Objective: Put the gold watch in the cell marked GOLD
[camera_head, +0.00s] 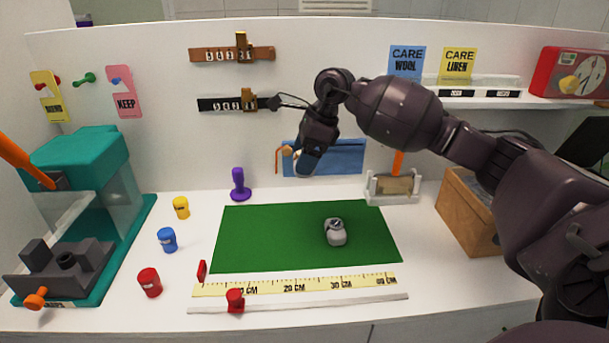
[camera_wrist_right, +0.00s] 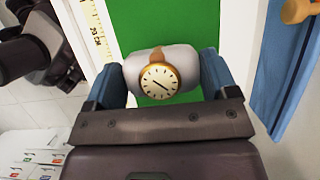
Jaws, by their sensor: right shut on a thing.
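The gold watch (camera_wrist_right: 160,80), with a pale dial and a brown strap, is wrapped round a grey cushion (camera_wrist_right: 188,60) in the right wrist view. My right gripper (camera_wrist_right: 163,74) is shut on this cushion, with a blue finger at each side. In the head view the right gripper (camera_head: 305,163) is raised in front of the back wall, above the green mat; the watch face cannot be made out there. Another grey cushion with a dark watch (camera_head: 335,232) rests on the mat. White compartments with coloured labels (camera_wrist_right: 35,155) show in the wrist view; their words are unreadable. My left gripper is not in view.
The green mat (camera_head: 255,240) has free room left of the resting cushion. A ruler (camera_head: 300,285) lies in front. A teal machine (camera_head: 85,150) stands left, a wooden box (camera_head: 466,215) right. Small coloured pots stand left of the mat.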

